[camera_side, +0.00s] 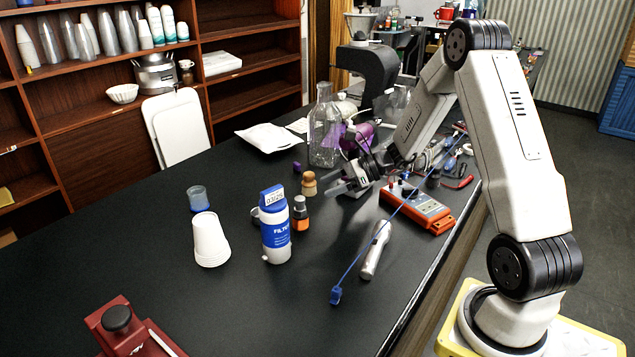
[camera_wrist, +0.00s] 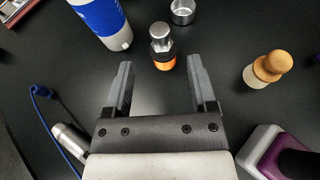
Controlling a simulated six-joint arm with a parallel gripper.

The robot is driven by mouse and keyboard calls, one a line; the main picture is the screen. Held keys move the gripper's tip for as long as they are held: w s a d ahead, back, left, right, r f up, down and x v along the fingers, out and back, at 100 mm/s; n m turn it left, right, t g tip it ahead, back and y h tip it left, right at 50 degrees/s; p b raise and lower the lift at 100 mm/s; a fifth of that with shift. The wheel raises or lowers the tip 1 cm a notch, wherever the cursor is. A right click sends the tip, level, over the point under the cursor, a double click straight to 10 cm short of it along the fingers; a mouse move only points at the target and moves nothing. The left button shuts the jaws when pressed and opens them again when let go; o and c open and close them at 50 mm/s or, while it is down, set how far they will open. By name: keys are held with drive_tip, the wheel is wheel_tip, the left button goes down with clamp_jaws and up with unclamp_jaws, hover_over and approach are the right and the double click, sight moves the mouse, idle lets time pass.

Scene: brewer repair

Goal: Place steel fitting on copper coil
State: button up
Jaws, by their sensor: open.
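My gripper (camera_wrist: 158,82) is open and empty, its two grey fingers pointing toward a small upright piece (camera_wrist: 162,46). That piece has a silver top, a dark collar and an orange lower part. It stands just beyond the fingertips, roughly centred between them, and is not held. In the side view, my gripper (camera_side: 347,184) is right of the same piece (camera_side: 300,214). I cannot tell for sure whether this piece is the steel fitting. A small open metal cup or ring (camera_wrist: 183,11) stands beyond it. I cannot make out a copper coil for certain.
A blue-and-white filter bottle (camera_side: 275,232) stands left of the small piece. A wooden-topped stopper (camera_side: 309,184) is behind it. A silver cylinder (camera_side: 375,250), a blue cable (camera_side: 350,268) and an orange meter (camera_side: 425,210) lie right. The front middle of the table is clear.

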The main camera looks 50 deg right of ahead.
drive_tip(key=shift+v, duration=0.9)
drive_tip(key=s+a+f+n+g+h, duration=0.1)
drive_tip(key=s+a+n+g, duration=0.2)
drive_tip(key=a+n, duration=0.1)
drive_tip(key=s+a+f+n+g+h, duration=0.1)
drive_tip(key=s+a+n+g+h, duration=0.1)
drive_tip(key=a+n, duration=0.3)
drive_tip(key=s+a+n+g+h, duration=0.1)
drive_tip(key=s+a+n+g, duration=0.2)
drive_tip(key=s+a+n, duration=0.1)
drive_tip(key=shift+s+a+f+n+g+h, duration=0.15)
drive_tip(key=shift+f+n+g+h, duration=0.15)
drive_tip(key=shift+f+n+g, duration=0.15)
drive_tip(key=s+a+n+h, duration=0.1)
drive_tip(key=n, duration=0.3)
drive_tip(key=s+a+r+n+t+h, duration=0.1)
drive_tip(key=n+h, duration=0.1)
drive_tip(key=n, duration=0.2)
drive_tip(key=s+a+n+t+h, duration=0.1)
drive_tip(key=a+n+h, duration=0.1)
drive_tip(key=n, duration=0.3)
drive_tip(key=shift+s+r, duration=0.3)
drive_tip(key=shift+s, duration=0.1)
